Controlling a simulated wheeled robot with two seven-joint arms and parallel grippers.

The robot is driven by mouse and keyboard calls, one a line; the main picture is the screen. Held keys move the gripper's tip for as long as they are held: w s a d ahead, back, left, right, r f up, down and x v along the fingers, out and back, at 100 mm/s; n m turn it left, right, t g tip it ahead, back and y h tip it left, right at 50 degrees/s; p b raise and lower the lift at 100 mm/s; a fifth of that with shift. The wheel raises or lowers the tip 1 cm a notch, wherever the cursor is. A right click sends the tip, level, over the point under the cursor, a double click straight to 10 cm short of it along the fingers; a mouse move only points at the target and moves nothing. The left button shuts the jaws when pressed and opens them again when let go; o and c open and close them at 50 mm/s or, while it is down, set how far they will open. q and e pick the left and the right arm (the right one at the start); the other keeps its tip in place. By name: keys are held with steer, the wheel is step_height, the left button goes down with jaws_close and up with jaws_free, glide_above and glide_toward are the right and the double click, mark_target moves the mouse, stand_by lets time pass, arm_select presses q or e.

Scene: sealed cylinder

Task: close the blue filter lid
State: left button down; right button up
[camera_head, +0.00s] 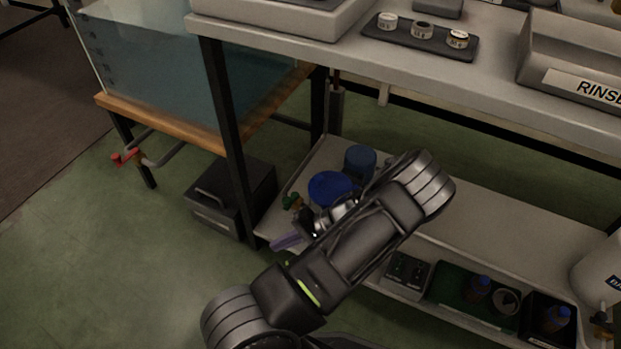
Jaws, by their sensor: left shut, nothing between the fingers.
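A bright blue round lid (328,185) shows on the lower shelf, at the left end of the bench. Whether it sits fully down on its filter body is hard to tell, since my arm hides much of what is below and to its right. My left gripper (313,228) is just below the lid in the picture, largely covered by my own dark arm. It is shut with nothing in it. I cannot tell whether it touches the filter. My right gripper is not in view.
A darker blue canister (360,160) stands behind the lid. Green valve handles (293,201) and a purple piece (287,242) are at the shelf's left edge. The worktop (480,75) overhangs the shelf, with a black leg (228,130) at left. A black box (232,195) stands on the floor.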

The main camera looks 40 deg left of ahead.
arm_select(q)
steer(key=s+d+f+m+t+h, duration=0.1)
steer(key=s+d+f+t+h, duration=0.15)
steer(key=d+f, duration=0.4)
steer(key=s+d+f+m+t+h, duration=0.15)
steer(key=d+f+h, duration=0.25)
steer(key=d, duration=0.6)
steer(key=w+d+r+t+h, duration=0.2)
steer(key=d+t, duration=0.1)
steer(key=d, duration=0.6)
steer(key=w+d+r+t+h, duration=0.2)
steer(key=d+r+t, duration=0.1)
steer(key=d, duration=0.6)
steer(key=shift+w+m+t, duration=0.3)
steer(key=shift+w+m, duration=0.1)
steer(key=shift+m, duration=0.05)
steer(key=shift+f, duration=0.1)
